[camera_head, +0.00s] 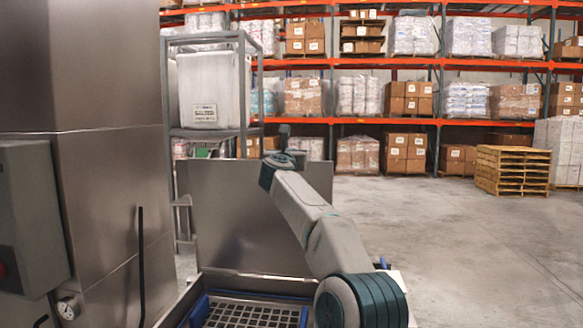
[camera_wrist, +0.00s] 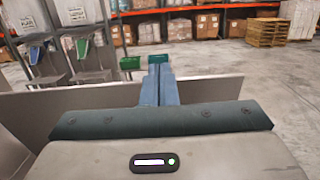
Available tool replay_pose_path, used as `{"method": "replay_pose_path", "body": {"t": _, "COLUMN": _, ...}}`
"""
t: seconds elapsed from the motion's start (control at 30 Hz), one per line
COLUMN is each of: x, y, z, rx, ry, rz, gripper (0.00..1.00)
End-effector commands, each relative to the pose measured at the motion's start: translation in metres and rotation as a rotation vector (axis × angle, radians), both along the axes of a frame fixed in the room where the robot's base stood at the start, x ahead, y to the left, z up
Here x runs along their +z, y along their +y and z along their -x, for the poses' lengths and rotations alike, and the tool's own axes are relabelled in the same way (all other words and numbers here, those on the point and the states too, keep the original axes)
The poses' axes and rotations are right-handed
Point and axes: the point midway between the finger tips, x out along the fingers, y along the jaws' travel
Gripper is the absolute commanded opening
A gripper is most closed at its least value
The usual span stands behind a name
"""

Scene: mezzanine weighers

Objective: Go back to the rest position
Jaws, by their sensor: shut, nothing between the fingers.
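My arm rises from the lower middle of the head view and leans up and to the left. My gripper (camera_head: 284,130) is small and dark at its far end, in front of the shelving. In the wrist view my gripper (camera_wrist: 158,62) points ahead, its blue-grey fingers together with nothing between them. It is above and beyond the edge of an upright steel panel (camera_wrist: 225,88), and no object touches the fingertips. The panel also shows in the head view (camera_head: 235,215), behind my arm.
A steel cabinet (camera_head: 110,170) stands close on the left. A blue-edged tray with a grid (camera_head: 255,312) lies low in front. A metal rack (camera_head: 243,90) holds a white container (camera_head: 208,88). Pallets (camera_head: 513,170) stand at right. The concrete floor (camera_head: 450,240) is clear.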

Motion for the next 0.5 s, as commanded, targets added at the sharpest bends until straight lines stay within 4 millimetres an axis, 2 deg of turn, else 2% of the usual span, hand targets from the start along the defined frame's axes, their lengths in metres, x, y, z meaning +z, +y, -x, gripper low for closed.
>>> {"method": "replay_pose_path", "body": {"t": 0.2, "x": 0.025, "y": 0.007, "z": 0.032, "rx": 0.001, "ry": -0.001, "rz": 0.000, "gripper": 0.00}}
{"method": "replay_pose_path", "body": {"t": 0.4, "x": 0.037, "y": 0.011, "z": 0.045, "rx": 0.002, "ry": 0.001, "rz": 0.008, "gripper": 0.00}}
{"method": "replay_pose_path", "body": {"t": 0.5, "x": 0.045, "y": 0.018, "z": 0.053, "rx": 0.018, "ry": -0.007, "rz": 0.080, "gripper": 0.00}}
